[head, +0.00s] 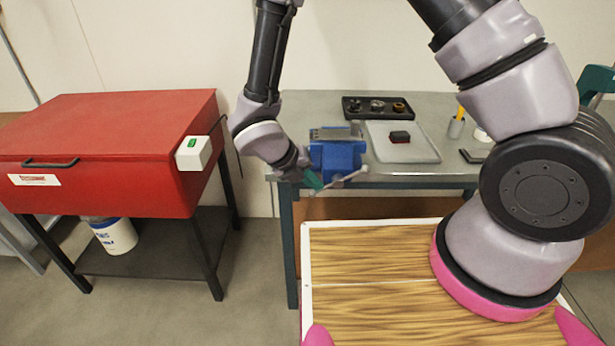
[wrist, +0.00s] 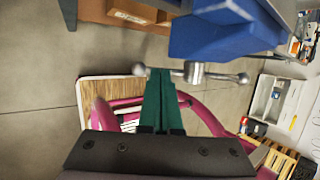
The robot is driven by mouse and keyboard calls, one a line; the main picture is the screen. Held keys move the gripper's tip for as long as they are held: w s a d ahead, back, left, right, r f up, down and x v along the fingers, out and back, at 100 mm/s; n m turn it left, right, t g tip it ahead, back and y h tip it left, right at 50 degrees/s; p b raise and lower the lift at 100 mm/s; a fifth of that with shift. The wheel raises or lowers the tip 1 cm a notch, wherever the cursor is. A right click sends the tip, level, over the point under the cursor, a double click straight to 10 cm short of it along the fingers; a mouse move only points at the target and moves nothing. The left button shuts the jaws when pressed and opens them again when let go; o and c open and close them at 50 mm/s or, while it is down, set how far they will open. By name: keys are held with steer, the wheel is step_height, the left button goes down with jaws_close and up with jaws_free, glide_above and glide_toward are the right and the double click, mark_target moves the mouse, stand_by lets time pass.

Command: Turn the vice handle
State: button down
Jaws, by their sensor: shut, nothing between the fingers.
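The blue vice (head: 337,158) stands at the front left edge of the grey workbench. Its metal handle (head: 345,180) is a bar with ball ends in front of the vice, slightly tilted in the head view. In the wrist view the vice (wrist: 225,35) is at the top, and the handle (wrist: 215,76) runs nearly level across the middle. My gripper (head: 314,180) has green fingers and is at the left part of the handle. In the wrist view my gripper (wrist: 160,75) is shut and empty, its tips overlapping the left part of the bar; I cannot tell whether they touch it.
On the workbench (head: 455,105) are a black tray of parts (head: 378,107), a grey tray (head: 425,150) with a black and red block, and a pencil cup (head: 456,127). A red cabinet (head: 110,140) stands left, with floor between it and the bench.

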steer(key=shift+f, duration=0.15)
steer(key=shift+w+d+f+h, duration=0.1)
steer(key=shift+d+f+h, duration=0.1)
steer(key=shift+f+h, duration=0.2)
steer(key=shift+w+d+f+h, duration=0.15)
steer(key=shift+f+h, duration=0.15)
steer(key=shift+f, duration=0.2)
steer(key=shift+s, duration=0.15)
